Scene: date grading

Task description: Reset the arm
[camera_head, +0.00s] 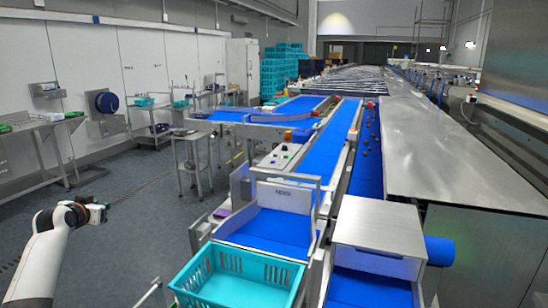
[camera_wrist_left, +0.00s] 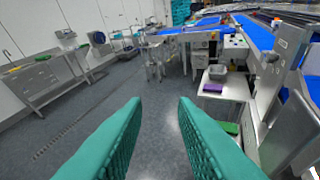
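My left arm comes in from the lower left in the head view, with its gripper (camera_head: 97,212) held out over the open floor, left of the teal crate. In the left wrist view, the two teal fingers of my left gripper (camera_wrist_left: 160,103) stand wide apart with nothing between them, only grey floor behind. The gripper touches nothing. My right gripper does not show in either view.
An empty teal crate (camera_head: 240,278) stands at the front, below a blue conveyor chute (camera_head: 270,232). Small dark dates (camera_head: 367,140) lie on a blue belt. A steel table (camera_head: 32,127) is at the left wall. The floor (camera_head: 150,245) around my left gripper is clear.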

